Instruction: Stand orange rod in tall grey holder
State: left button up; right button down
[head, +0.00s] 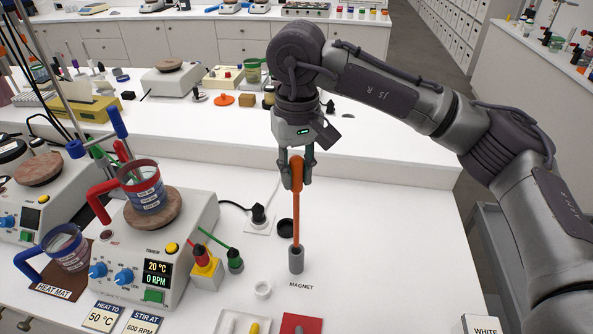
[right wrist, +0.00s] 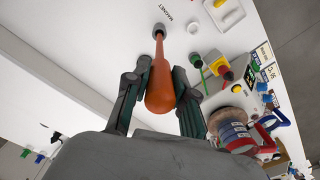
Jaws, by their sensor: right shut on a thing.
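The orange rod (head: 296,215) hangs upright with its thick end up. My right gripper (head: 297,172) is shut on that thick end, and the right wrist view shows the rod (right wrist: 161,85) between its two fingers (right wrist: 160,92). The tall grey holder (head: 296,262) stands on the white bench beside the printed word MAGNET. The rod's thin lower end meets the holder's top; how deep it sits inside is hidden. The holder (right wrist: 158,28) also shows at the rod's far end in the right wrist view. My left gripper is not in view.
A hot plate (head: 150,245) with a red-handled beaker (head: 143,190) stands left of the holder. Red and green plugs (head: 206,262), a white ring (head: 263,289) and a black round cap (head: 285,228) are close by. The bench right of the holder is clear.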

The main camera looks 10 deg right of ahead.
aim_at(297, 157)
jog(key=shift+b, duration=0.45)
dwell(0.7)
notch_tip(297, 157, down, 9)
jog(key=b, duration=0.7)
jog(key=shift+r, duration=0.15)
dwell(2.5)
jog(key=c, duration=0.9)
grip_release()
jog(key=shift+r, duration=0.1)
notch_tip(297, 157, up, 12)
jog(key=shift+f, duration=0.1)
